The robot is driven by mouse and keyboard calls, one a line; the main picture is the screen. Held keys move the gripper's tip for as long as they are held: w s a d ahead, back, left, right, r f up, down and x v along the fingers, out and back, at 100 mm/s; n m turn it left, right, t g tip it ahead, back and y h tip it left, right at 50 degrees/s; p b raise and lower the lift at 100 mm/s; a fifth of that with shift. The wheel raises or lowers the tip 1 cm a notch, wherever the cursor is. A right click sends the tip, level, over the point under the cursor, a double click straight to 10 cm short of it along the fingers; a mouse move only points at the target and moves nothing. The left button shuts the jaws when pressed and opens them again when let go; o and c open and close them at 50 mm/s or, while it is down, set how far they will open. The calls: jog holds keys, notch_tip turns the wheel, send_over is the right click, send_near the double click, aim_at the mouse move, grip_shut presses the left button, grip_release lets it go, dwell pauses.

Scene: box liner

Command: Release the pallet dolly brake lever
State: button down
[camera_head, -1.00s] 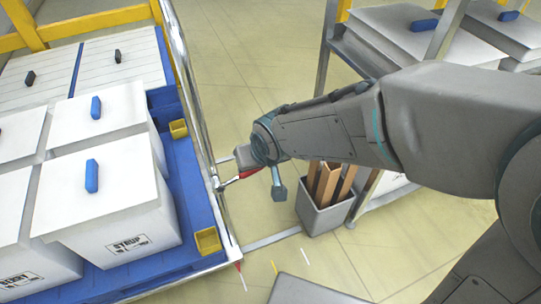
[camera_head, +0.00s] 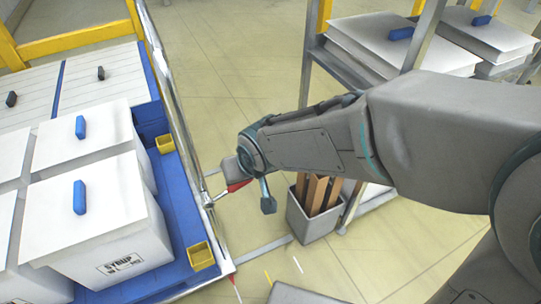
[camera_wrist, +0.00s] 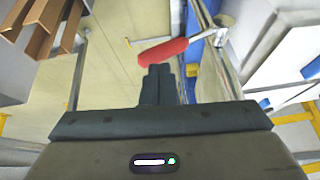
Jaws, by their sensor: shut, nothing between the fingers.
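The brake lever has a red handle (camera_wrist: 163,51) on a silver rod that runs to the side of the blue pallet dolly (camera_head: 187,215). In the wrist view the handle lies across the picture just beyond my fingertips. My gripper (camera_wrist: 168,72) is shut and empty, its dark fingers pointing at the handle. I cannot tell whether the tips touch it. In the head view the red handle (camera_head: 238,186) shows beside the dolly's right rail, below my wrist.
White lidded boxes (camera_head: 95,215) with blue handles stand on the dolly. A grey bin (camera_head: 312,217) with brown boards stands on the floor to the right. A metal shelf (camera_head: 345,66) with more lidded boxes is behind my arm. The floor between the dolly and bin is clear.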

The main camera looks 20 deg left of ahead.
jog(key=d+r+p, duration=0.4)
jog(key=d+r, duration=0.3)
jog(key=shift+w+d+r+p, duration=0.2)
jog(key=shift+w+r+p, duration=0.1)
jog(key=shift+p, duration=0.1)
